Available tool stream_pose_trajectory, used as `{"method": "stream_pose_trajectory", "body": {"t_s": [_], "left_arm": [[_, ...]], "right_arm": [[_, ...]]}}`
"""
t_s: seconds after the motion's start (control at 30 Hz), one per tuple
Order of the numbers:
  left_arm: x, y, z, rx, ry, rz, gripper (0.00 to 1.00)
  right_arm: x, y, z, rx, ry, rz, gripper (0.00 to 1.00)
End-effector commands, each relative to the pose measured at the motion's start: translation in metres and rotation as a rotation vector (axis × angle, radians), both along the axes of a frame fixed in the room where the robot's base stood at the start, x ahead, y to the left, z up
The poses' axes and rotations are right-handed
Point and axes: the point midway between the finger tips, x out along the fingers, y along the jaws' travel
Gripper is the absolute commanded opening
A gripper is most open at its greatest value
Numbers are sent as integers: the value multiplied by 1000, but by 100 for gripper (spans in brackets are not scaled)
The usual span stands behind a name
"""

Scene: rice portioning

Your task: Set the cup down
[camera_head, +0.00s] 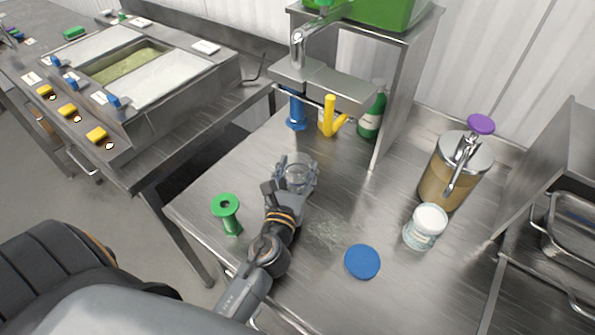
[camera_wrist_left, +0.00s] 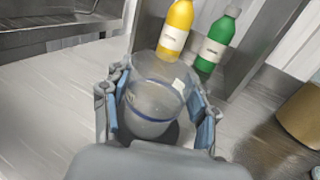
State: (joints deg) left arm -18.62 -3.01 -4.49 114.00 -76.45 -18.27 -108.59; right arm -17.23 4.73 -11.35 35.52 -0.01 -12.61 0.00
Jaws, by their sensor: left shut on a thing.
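A clear, see-through cup (camera_head: 296,177) is between the fingers of my left gripper (camera_head: 295,172) in the head view, over the steel table. In the left wrist view the cup (camera_wrist_left: 152,98) stands upright between the blue-padded fingers of my left gripper (camera_wrist_left: 160,112), which is shut on it. A blue line runs around the cup. Its base is close to the table top; I cannot tell whether it touches. My right gripper is not in view.
A blue disc (camera_head: 362,261), a white-filled jar (camera_head: 425,227) and a pump dispenser (camera_head: 454,172) are to the right on the table (camera_head: 300,280). A green spool-shaped object (camera_head: 227,212) stands at left. Yellow (camera_wrist_left: 176,30) and green (camera_wrist_left: 216,42) bottles stand behind the cup. Scattered grains (camera_head: 328,233) lie in front.

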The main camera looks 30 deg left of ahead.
Motion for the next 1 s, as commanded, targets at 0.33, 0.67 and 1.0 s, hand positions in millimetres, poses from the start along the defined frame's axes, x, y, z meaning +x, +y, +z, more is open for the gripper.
{"method": "stream_pose_trajectory", "body": {"t_s": [0.33,0.67,1.0], "left_arm": [[0,0,-2,0,0,0,81],[0,0,-1,0,0,0,81],[-48,-13,-5,-2,3,-1,81]], "right_arm": [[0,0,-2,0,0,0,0],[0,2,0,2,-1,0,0],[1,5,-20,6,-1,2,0]]}}
